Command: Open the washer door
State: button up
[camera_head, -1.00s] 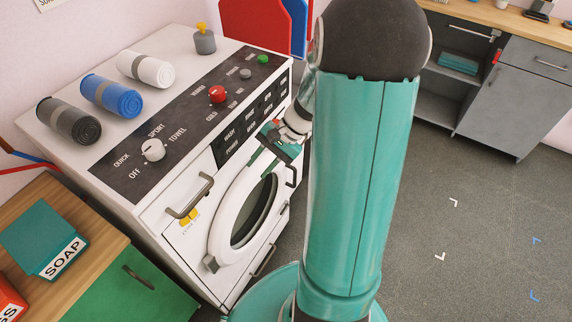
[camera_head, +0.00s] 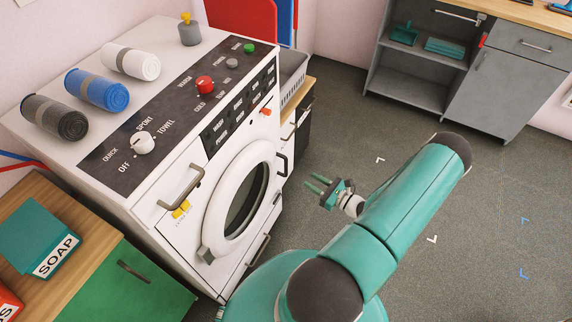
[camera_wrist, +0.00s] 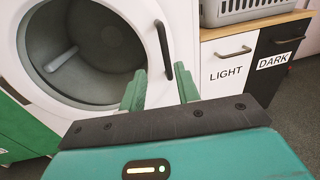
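The washer (camera_head: 165,190) stands at the left in the head view. Its round door (camera_head: 219,205) has a white ring and a dark window and looks shut. A dark bar handle (camera_head: 283,165) is on the door's right side. In the wrist view the door ring (camera_wrist: 140,18) fills the upper left and the handle (camera_wrist: 164,50) stands upright. My gripper (camera_head: 316,183) is open and empty, in front of the door to its right, with fingers toward the handle. In the wrist view the handle appears between the gripper's fingertips (camera_wrist: 160,82), beyond them and apart.
A cabinet with LIGHT (camera_wrist: 226,72) and DARK (camera_wrist: 273,62) fronts stands right of the washer under a grey basket (camera_head: 293,76). Rolled towels lie on the washer top. A green-fronted cabinet (camera_head: 135,290) is at the lower left. The floor at right is clear.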

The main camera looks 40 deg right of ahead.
send_over(286, 175)
jog(key=shift+w+d+f+m+h, duration=0.25)
jog(key=shift+w+f+m+h, duration=0.05)
jog(key=shift+f+m+h, duration=0.1)
grip_shut()
dwell(0.3)
